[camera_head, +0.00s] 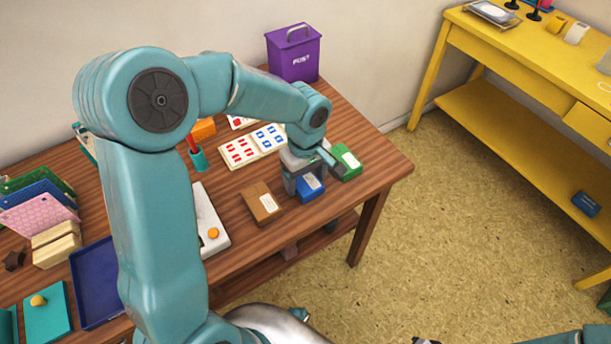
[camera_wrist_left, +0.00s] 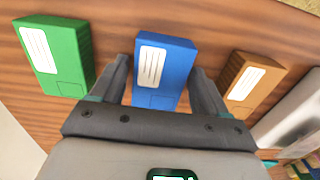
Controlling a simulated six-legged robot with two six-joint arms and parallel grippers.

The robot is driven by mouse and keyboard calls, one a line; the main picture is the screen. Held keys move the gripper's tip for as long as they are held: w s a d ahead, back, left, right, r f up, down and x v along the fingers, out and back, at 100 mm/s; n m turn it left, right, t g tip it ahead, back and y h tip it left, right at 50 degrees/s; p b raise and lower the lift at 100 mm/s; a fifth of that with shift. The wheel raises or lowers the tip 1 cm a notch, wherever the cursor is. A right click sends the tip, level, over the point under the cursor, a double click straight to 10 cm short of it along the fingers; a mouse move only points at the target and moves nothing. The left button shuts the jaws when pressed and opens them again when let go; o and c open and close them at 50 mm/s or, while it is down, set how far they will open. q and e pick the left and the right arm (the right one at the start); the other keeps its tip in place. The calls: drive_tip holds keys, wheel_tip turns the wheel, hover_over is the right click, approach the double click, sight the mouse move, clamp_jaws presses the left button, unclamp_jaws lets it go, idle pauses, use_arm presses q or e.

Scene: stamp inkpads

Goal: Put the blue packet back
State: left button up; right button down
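The blue packet (camera_head: 312,188) lies on the brown wooden table near its front right edge, between a green packet (camera_head: 347,166) and a brown packet (camera_head: 262,203). My left gripper (camera_head: 308,172) is over it, pointing down. In the left wrist view the blue packet (camera_wrist_left: 165,62) with its white label lies between the two open fingers, with narrow gaps on both sides. The green packet (camera_wrist_left: 55,55) and brown packet (camera_wrist_left: 250,82) lie outside the fingers. Of my right arm, only parts show at the bottom edge of the head view; its fingers are not clear.
A stamp sheet (camera_head: 238,153) lies behind the packets. A purple bin (camera_head: 293,57) stands at the back. A white tray (camera_head: 207,222), a navy tray (camera_head: 97,285) and colored folders are further left. Another blue packet-like box (camera_head: 586,204) lies on the yellow table's lower shelf (camera_head: 500,120).

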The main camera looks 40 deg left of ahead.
sight(305, 180)
use_arm(q)
drive_tip(key=shift+o, duration=0.2)
drive_tip(key=shift+r, duration=0.15)
drive_tip(key=shift+r, duration=0.3)
wheel_tip(305, 180, up, 12)
drive_tip(key=p, duration=0.2)
drive_tip(key=shift+f, duration=0.25)
